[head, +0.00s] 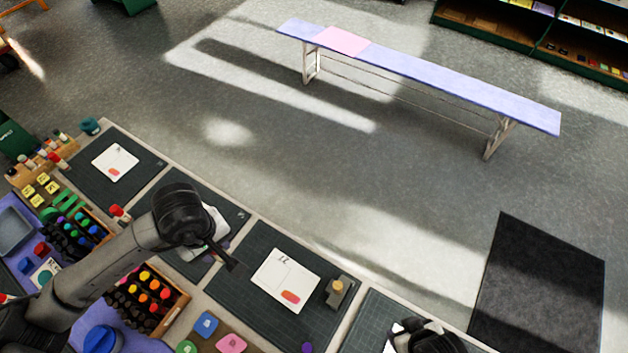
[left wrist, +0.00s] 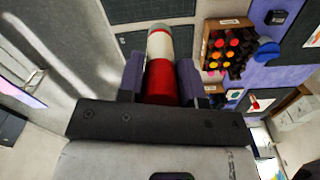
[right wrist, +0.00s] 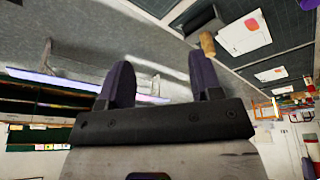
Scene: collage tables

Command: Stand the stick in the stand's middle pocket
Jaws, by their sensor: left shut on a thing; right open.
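My left gripper (left wrist: 163,75) is shut on the stick (left wrist: 161,82), a cylinder with a red part near the gripper and a white and grey far end. It lies between the two purple fingers in the left wrist view. In the head view my left wrist hangs over the mats, and I cannot make out the held stick there. A wooden stand (head: 29,172) with several small capped items is at the far left of the table; its pockets are too small to tell apart. My right gripper (right wrist: 159,72) is open and empty; it also shows at the bottom of the head view (head: 428,337).
Dark mats carry white cards (head: 286,280). A small block with a yellowish top (head: 338,291) stands right of one card. A wooden tray of coloured-cap bottles (head: 148,296) is below my left arm. A red-topped item (head: 117,211) is left of my wrist.

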